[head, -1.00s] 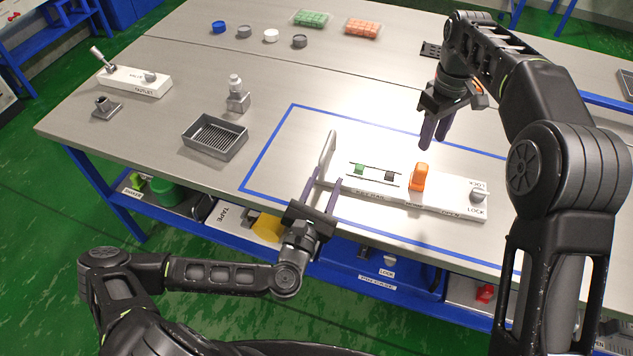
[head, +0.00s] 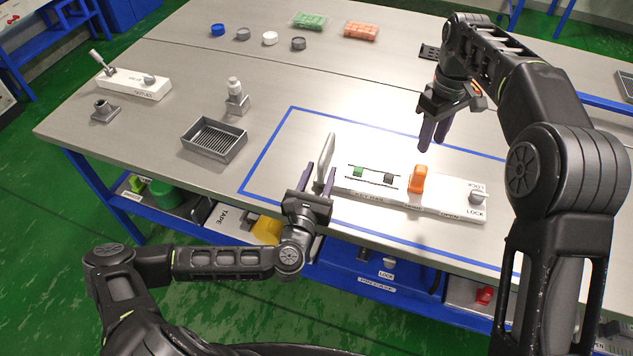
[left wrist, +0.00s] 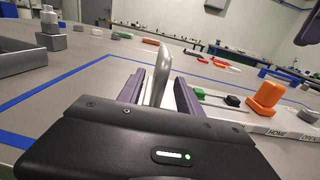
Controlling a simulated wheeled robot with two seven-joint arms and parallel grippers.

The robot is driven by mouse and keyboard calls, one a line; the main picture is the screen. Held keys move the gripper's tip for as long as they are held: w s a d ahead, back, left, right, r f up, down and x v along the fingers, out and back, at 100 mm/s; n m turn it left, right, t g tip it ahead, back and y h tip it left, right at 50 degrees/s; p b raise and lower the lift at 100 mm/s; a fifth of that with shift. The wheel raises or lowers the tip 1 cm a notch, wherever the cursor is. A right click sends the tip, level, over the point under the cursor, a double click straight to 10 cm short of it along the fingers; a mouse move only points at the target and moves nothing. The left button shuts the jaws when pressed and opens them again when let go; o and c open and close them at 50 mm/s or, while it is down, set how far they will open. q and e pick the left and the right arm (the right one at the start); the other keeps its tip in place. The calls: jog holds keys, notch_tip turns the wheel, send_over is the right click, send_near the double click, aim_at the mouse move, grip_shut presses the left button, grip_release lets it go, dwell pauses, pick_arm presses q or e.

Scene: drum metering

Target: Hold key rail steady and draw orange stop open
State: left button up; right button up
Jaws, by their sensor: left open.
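The white key rail (head: 350,188) lies on the bench inside a blue tape outline, with an upright pale plate (head: 328,158) at its left end. The orange stop (head: 418,180) stands upright on the rail, right of the green and black pieces; it also shows in the left wrist view (left wrist: 265,97). My left gripper (head: 316,178) is open, its fingers on either side of the upright plate (left wrist: 161,70), with visible gaps in the left wrist view. My right gripper (head: 432,138) hovers above and behind the orange stop, fingers apart and empty.
A grey knob (head: 478,197) stands at the rail's right end by LOCK lettering. A grey ribbed tray (head: 213,150) and a small bottle-like fixture (head: 236,98) stand to the left. Several caps lie at the back. The bench between tray and plate is clear.

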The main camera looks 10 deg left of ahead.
pick_arm(q)
jog(key=shift+w+d, duration=0.2)
jog(key=shift+w, duration=1.85)
jog(key=shift+c, duration=0.3)
grip_shut()
